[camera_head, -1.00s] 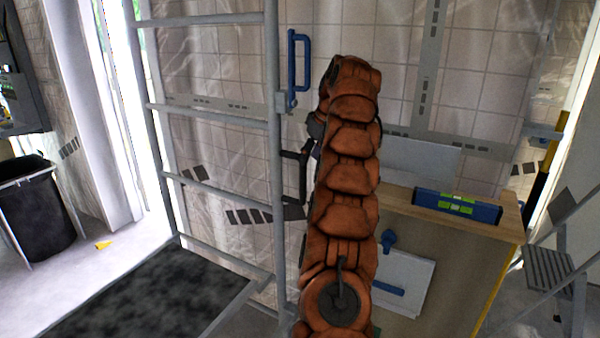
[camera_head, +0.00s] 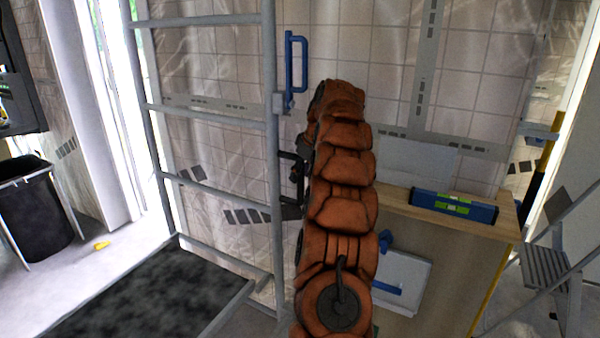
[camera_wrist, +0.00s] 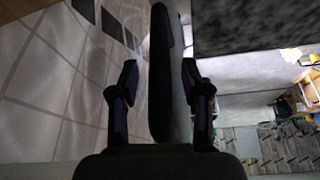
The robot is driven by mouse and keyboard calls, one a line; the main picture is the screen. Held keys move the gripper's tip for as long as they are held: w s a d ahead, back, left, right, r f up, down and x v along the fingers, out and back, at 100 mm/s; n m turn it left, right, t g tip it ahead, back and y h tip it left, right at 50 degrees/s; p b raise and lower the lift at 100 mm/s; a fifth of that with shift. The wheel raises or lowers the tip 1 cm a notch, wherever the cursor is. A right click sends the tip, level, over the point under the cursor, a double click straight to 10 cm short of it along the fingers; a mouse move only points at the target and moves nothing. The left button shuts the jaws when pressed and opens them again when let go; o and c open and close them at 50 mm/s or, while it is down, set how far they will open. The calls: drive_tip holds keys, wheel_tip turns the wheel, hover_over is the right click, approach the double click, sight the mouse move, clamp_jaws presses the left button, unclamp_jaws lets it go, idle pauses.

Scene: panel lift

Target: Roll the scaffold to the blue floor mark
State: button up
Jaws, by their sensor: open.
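The scaffold (camera_head: 272,150) is a grey tubular frame with rungs and a dark speckled platform (camera_head: 130,290), at the left and middle of the head view. A blue handle (camera_head: 291,65) is fixed on its right upright. My gripper (camera_head: 285,177) is beside that upright, lower in the picture than the handle, partly hidden by my arm. In the wrist view my gripper (camera_wrist: 159,76) is open, its two fingers apart on either side of a long dark bar. I cannot tell whether the bar touches a finger or is the handle. No blue floor mark is visible.
A wooden-topped cabinet (camera_head: 450,285) with a blue level (camera_head: 453,206) on it stands at right. A stepladder (camera_head: 548,270) is beyond it at the far right. A black bin (camera_head: 38,215) stands at far left. A tiled, sheeted wall (camera_head: 380,60) closes the back.

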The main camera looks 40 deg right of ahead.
drive_tip(key=shift+c, duration=0.3)
clamp_jaws()
idle(0.4)
